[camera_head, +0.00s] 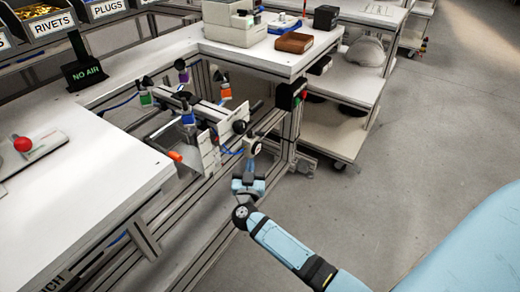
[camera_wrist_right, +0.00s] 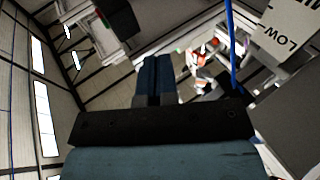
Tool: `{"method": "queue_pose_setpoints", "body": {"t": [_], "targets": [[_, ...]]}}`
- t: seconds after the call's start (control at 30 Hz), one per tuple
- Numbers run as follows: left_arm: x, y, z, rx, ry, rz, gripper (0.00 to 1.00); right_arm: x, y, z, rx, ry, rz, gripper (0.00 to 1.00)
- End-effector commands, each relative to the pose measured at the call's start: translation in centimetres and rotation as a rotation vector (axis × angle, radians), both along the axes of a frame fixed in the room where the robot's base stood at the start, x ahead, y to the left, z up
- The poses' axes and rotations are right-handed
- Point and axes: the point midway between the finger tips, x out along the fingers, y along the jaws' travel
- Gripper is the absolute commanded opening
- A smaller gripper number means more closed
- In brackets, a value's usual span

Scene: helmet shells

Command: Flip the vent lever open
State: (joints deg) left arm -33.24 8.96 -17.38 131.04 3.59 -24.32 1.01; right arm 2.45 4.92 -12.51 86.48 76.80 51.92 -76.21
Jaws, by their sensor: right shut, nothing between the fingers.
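My right gripper (camera_head: 250,166) is in the gap between the benches, just below a round gauge-like part (camera_head: 256,148) on the fixture. Its fingers are together and empty, and in the right wrist view the two blue fingers (camera_wrist_right: 153,62) lie side by side. The fixture (camera_head: 205,155) has pale plates, orange tips and dark knobs. A dark handle (camera_head: 239,127) sticks out on its right side. I cannot tell which part is the vent lever. A white panel marked LOW (camera_wrist_right: 290,35) shows at upper right in the right wrist view. My left gripper is out of view.
A white bench (camera_head: 75,195) with a red-knobbed device (camera_head: 22,145) is at left. A NO AIR sign (camera_head: 86,73) stands behind. A shelf cart (camera_head: 340,130) is at right. A blue hose (camera_wrist_right: 230,45) hangs near my fingers. The right floor is clear.

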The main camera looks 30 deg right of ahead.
Motion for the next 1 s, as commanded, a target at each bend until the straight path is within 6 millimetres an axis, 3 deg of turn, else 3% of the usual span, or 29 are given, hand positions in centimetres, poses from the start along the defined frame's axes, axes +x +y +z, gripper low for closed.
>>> {"method": "queue_pose_setpoints", "body": {"t": [0.03,0.1,0.57,0.77,1.0], "targets": [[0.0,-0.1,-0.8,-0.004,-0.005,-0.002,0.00,0.4,-0.4,-1.2,0.007,0.009,-0.033,0.00],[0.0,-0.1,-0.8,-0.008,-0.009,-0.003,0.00,0.6,-0.8,-1.4,0.013,0.021,-0.066,0.00],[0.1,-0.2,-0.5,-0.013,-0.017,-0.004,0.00,0.9,-1.3,-1.4,0.015,0.030,-0.083,0.00],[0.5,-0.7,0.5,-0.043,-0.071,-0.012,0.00,2.9,-3.1,-0.9,0.014,0.027,-0.083,0.00],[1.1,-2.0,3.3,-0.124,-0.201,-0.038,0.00,6.7,-6.6,0.0,0.012,0.026,-0.083,0.00]]}}
